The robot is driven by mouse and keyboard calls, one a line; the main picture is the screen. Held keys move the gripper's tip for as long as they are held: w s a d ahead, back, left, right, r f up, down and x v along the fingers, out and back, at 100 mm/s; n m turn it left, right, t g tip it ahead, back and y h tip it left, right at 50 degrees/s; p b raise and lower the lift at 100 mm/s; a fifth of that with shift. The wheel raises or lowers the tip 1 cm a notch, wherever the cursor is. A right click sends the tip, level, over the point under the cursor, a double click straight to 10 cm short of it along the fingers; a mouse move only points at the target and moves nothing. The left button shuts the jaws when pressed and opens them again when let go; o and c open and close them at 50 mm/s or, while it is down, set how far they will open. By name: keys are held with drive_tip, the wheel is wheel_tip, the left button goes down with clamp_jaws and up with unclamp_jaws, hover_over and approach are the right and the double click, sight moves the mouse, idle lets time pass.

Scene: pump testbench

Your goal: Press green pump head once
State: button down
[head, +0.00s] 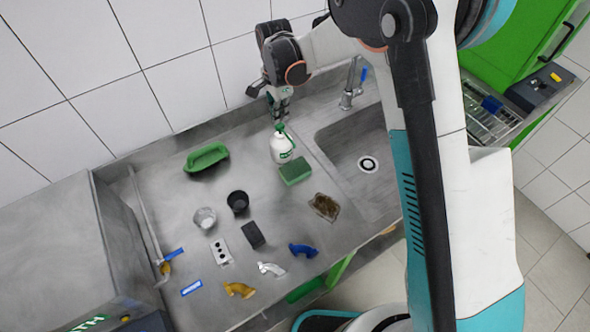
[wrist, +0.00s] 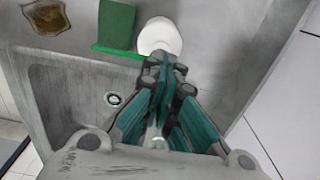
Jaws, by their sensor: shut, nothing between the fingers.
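A white bottle (head: 282,148) with a green pump head (head: 279,127) stands upright on the steel counter, left of the sink. My gripper (head: 280,108) is shut and empty, pointing down just above the pump head. I cannot tell whether the fingertips touch it. In the wrist view, the white bottle (wrist: 158,36) shows past the teal fingers, and the pump head is hidden behind them.
The sink basin (head: 362,150) and faucet (head: 349,95) are to the right. The tiled wall is behind.

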sight(280, 125)
drive_tip(key=shift+f, duration=0.2)
drive_tip(key=shift+f+b, duration=1.35)
drive_tip(key=shift+f, duration=0.1)
drive_tip(key=shift+r, duration=0.1)
drive_tip(key=shift+r+p, duration=0.6)
drive_tip(key=shift+r, duration=0.95)
wheel_tip(280, 125, up, 6)
drive_tip(key=p, duration=0.2)
idle(0.4)
